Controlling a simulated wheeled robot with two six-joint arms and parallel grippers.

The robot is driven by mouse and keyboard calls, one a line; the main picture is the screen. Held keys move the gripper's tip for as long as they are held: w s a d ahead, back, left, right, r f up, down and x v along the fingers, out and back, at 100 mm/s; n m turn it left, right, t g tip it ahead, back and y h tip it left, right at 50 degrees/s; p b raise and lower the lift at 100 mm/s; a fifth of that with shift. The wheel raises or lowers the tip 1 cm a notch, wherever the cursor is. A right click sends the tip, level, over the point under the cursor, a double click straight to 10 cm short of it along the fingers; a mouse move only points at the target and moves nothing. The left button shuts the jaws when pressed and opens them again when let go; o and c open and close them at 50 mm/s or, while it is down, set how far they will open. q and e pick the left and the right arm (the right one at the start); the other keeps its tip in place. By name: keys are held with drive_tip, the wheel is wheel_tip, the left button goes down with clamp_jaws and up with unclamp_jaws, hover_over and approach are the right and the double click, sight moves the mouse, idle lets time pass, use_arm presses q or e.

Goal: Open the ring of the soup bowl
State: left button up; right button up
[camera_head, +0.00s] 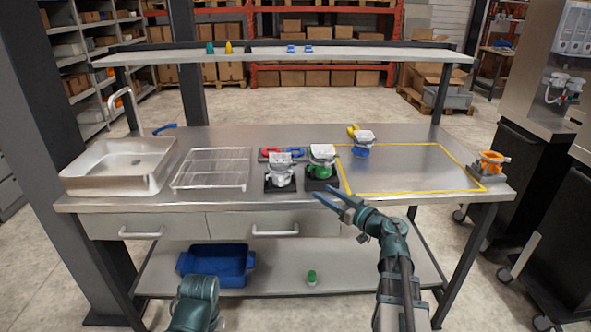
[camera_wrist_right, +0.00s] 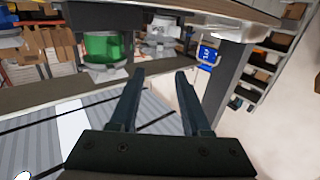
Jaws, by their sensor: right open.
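I cannot make out anything that is clearly a soup bowl or its ring. Small lidded units stand on the metal table: a white one (camera_head: 280,176) and a green one (camera_head: 322,165) on black bases, and a blue-and-white one (camera_head: 363,144) farther back. An orange one (camera_head: 491,163) stands at the right end. My right gripper (camera_head: 330,201) is open and empty, in front of the table's front edge below the green unit. In the right wrist view its fingers (camera_wrist_right: 160,85) are apart, with the green unit (camera_wrist_right: 103,47) and the white one (camera_wrist_right: 160,35) beyond. My left gripper is out of view.
A sink (camera_head: 118,167) and a wire rack (camera_head: 212,170) fill the table's left. A yellow-outlined area (camera_head: 405,170) on the right is mostly clear. A shelf (camera_head: 290,58) spans above. Drawers (camera_head: 265,222) sit under the top; a blue bin (camera_head: 217,263) stands below.

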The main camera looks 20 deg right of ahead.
sight(292, 173)
drive_tip(key=x, duration=1.3)
drive_tip(key=shift+w+a, duration=0.15)
drive_tip(key=shift+w, duration=0.25)
clamp_jaws()
